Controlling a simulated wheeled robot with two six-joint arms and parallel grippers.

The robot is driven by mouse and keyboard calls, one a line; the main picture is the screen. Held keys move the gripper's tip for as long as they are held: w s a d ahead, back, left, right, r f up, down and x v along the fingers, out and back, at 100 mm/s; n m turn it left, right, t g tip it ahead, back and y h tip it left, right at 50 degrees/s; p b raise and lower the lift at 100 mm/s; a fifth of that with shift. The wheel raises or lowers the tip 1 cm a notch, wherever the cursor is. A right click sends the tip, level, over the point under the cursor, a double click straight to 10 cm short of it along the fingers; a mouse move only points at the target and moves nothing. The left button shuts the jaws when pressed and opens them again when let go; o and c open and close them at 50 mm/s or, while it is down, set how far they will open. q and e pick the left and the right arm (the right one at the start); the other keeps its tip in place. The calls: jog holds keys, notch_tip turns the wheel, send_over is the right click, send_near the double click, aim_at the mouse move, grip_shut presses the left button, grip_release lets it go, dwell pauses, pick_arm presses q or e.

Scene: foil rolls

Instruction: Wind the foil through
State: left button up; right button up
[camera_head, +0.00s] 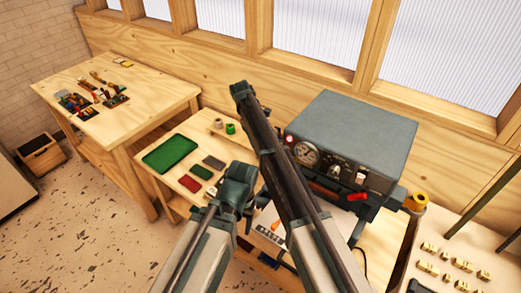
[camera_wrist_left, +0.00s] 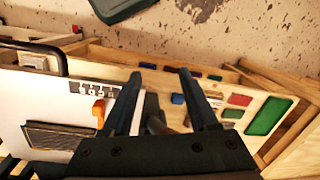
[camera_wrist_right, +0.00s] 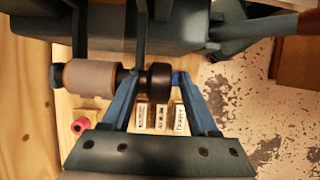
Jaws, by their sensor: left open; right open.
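In the right wrist view a pale grey roll (camera_wrist_right: 93,78) sits on a dark shaft that ends in a black knob (camera_wrist_right: 160,78). My right gripper (camera_wrist_right: 158,78) is open, its fingers on either side of the knob in the picture. I cannot tell whether they touch it. My left gripper (camera_wrist_left: 160,74) is open and empty, over a white panel with an orange lever (camera_wrist_left: 99,112) and a dark grille. The grey machine (camera_head: 352,135) with a gauge stands behind my arms in the head view; a yellow roll (camera_head: 416,202) is at its right side. My right arm hides part of the machine front.
A green tray (camera_head: 170,152) and several small coloured blocks lie on the table left of the machine. A pink roll (camera_wrist_right: 79,126) and labelled blocks (camera_wrist_right: 160,117) lie below the shaft. Several brass-coloured pieces (camera_head: 445,264) lie at right. Another table (camera_head: 140,80) stands farther left.

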jog(key=shift+c, duration=0.2)
grip_shut()
jog(key=shift+s+d+r+t+y+p, duration=0.2)
jog(key=shift+s+t+y+p, duration=0.15)
jog(key=shift+y+p, duration=0.2)
jog(key=shift+w+f+t+y, duration=0.1)
jog(key=shift+f+t+y, duration=0.1)
jog(key=shift+t+y, duration=0.3)
jog(key=shift+w+y, duration=0.15)
jog(key=shift+y, duration=0.1)
jog(key=shift+o, duration=0.2)
grip_release()
